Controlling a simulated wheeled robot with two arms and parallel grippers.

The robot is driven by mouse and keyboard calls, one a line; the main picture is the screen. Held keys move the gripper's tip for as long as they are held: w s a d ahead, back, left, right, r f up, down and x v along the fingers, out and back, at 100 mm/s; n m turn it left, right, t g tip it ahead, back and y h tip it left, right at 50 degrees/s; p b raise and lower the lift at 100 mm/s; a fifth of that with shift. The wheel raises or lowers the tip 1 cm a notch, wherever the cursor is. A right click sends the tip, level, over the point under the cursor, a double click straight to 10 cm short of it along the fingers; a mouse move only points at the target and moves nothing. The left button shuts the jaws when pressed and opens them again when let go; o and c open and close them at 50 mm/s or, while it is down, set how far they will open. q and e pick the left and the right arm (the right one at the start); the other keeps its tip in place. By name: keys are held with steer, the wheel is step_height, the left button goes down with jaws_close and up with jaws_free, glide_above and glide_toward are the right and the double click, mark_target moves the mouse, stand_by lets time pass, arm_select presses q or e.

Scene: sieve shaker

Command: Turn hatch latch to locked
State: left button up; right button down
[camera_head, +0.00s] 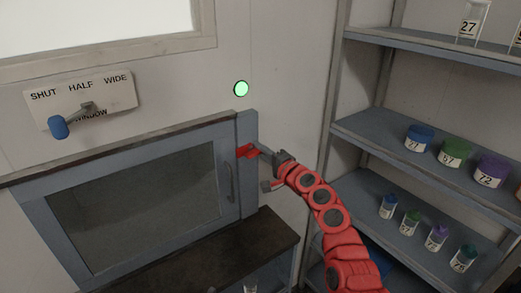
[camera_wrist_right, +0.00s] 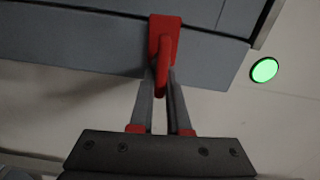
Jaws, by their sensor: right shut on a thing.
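The hatch (camera_head: 130,205) is a grey-framed door with a dark pane, set in the wall, and it looks closed. Its red latch (camera_head: 247,151) sits on the right side of the frame. My right gripper (camera_head: 262,150) reaches it from the right and is shut on the latch. In the right wrist view the latch (camera_wrist_right: 163,45) is a red plate with a red handle, and the fingertips (camera_wrist_right: 163,78) of my right gripper are closed around the handle's lower end. A green round light (camera_head: 241,88) glows above the hatch. My left gripper is not in view.
A window lever with a blue knob (camera_head: 58,127) is on a plate (camera_head: 110,92) reading SHUT, HALF, WIDE at the left. Shelves (camera_head: 365,140) with several numbered jars stand at the right. A dark ledge (camera_head: 225,255) is below the hatch.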

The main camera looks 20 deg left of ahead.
steer(key=shift+f+m, duration=0.15)
steer(key=shift+m, duration=0.45)
steer(key=c, duration=0.9)
jaws_free()
steer(key=shift+s+d+f, duration=0.1)
steer(key=shift+s+d, duration=0.2)
steer(key=shift+d, duration=0.05)
steer(key=b+v, duration=0.2)
steer(key=v, duration=1.4)
steer(key=shift+s+d+b, duration=0.15)
steer(key=shift+d+b, duration=0.1)
steer(key=shift+b, duration=0.1)
